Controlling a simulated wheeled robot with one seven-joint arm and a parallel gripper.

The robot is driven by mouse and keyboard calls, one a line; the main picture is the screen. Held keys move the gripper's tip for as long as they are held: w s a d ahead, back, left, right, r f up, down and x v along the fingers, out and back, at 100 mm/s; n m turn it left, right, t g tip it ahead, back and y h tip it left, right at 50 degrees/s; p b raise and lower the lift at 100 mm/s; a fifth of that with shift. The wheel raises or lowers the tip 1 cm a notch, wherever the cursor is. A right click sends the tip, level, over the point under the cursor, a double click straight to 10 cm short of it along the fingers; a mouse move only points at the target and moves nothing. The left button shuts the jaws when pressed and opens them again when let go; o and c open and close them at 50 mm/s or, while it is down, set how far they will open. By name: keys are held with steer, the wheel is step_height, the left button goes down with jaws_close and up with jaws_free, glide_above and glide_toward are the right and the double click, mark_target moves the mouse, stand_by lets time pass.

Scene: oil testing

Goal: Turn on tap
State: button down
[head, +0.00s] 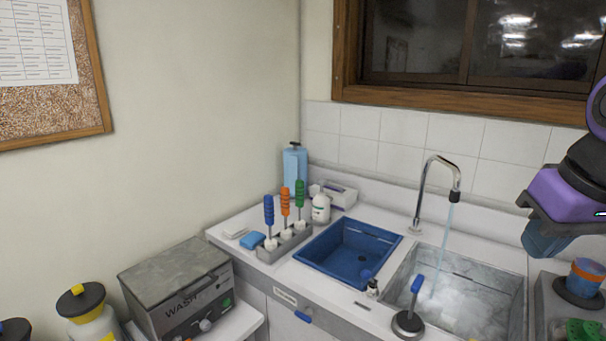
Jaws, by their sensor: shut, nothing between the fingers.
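The chrome tap (425,195) stands behind the sink (500,283), its curved spout reaching over the basin. A thin pale-blue stream of water (444,240) runs from the spout down into the sink. A lever with a blue handle on a round dark base (411,312) stands at the sink's front edge, tilted slightly from upright. My gripper (545,240) is at the right, raised above the sink's right side and apart from the tap and lever. It is shut and empty. Its fingertips show only as a dark blue shape.
A rack (284,246) of coloured-handled tools and a white bottle (321,208) stand further left. A grey unit (550,303) with containers is at right.

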steer(key=shift+s+r+t, duration=0.5)
steer(key=shift+s+t, duration=0.2)
steer(key=shift+s, duration=0.65)
steer(key=m+g+y, duration=0.1)
steer(key=m+g, duration=0.1)
steer(key=m, duration=0.6)
glide_above(369, 278)
steer(key=s+d, duration=0.1)
steer(key=d, duration=0.4)
step_height(369, 278, down, 25)
steer(key=a+f, duration=0.1)
steer(key=w+a+f, duration=0.1)
steer(key=a, duration=0.1)
steer(key=shift+f, duration=0.15)
